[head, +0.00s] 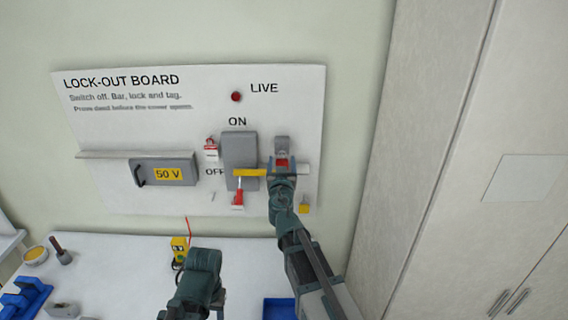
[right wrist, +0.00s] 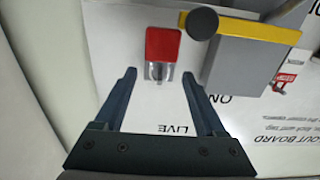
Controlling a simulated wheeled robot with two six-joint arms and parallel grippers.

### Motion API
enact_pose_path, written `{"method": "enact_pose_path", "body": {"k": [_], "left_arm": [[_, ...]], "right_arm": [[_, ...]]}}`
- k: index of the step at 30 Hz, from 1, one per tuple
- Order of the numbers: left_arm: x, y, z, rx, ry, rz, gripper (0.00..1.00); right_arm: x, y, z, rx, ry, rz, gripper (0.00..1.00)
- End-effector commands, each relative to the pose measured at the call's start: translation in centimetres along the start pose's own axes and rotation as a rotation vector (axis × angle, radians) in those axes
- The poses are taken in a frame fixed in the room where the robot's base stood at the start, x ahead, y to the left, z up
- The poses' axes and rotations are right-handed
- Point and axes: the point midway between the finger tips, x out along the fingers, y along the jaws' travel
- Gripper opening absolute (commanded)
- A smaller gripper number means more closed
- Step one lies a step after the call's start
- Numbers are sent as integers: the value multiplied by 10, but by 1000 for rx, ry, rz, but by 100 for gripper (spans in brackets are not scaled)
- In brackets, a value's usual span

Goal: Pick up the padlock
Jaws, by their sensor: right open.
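The red padlock (right wrist: 163,44), with its silver shackle (right wrist: 158,71), is at the lock-out board, ahead of my right gripper (right wrist: 159,75). In the right wrist view the shackle lies between the two fingertips, with a gap on both sides, and the red body is just past them. In the head view a red patch of the padlock (head: 282,160) shows just above my right gripper (head: 282,172), which hides the rest. The right fingers are open and empty. My left arm shows at the bottom of the head view, but its fingers are not visible.
A yellow bar (head: 250,172) with a dark knob (right wrist: 202,23) runs close beside the padlock, across the grey switch box (head: 239,150). A red tag (head: 211,148) and a grey 50 V box (head: 165,172) are further left. A blue tray (head: 279,309) is below.

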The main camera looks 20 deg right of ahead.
Motion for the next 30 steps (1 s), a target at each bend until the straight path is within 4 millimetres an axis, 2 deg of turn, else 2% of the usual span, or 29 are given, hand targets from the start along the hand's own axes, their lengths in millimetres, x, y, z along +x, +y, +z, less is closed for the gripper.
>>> {"method": "enact_pose_path", "body": {"k": [1,4,11,14,21,24,30], "left_arm": [[0,0,0,0,0,0,50],[0,0,0,0,0,0,50],[0,0,0,0,0,0,50],[0,0,0,0,0,0,50],[0,0,0,0,0,0,50],[0,0,0,0,0,0,50],[0,0,0,0,0,0,50]], "right_arm": [[10,-1,0,0,0,0,72],[19,-2,0,0,0,-1,72],[19,-2,0,0,0,-2,72],[19,-2,0,0,0,-1,58],[19,-2,0,0,0,-1,15],[19,-2,0,0,0,-1,0],[19,-2,0,0,0,-1,0]]}}
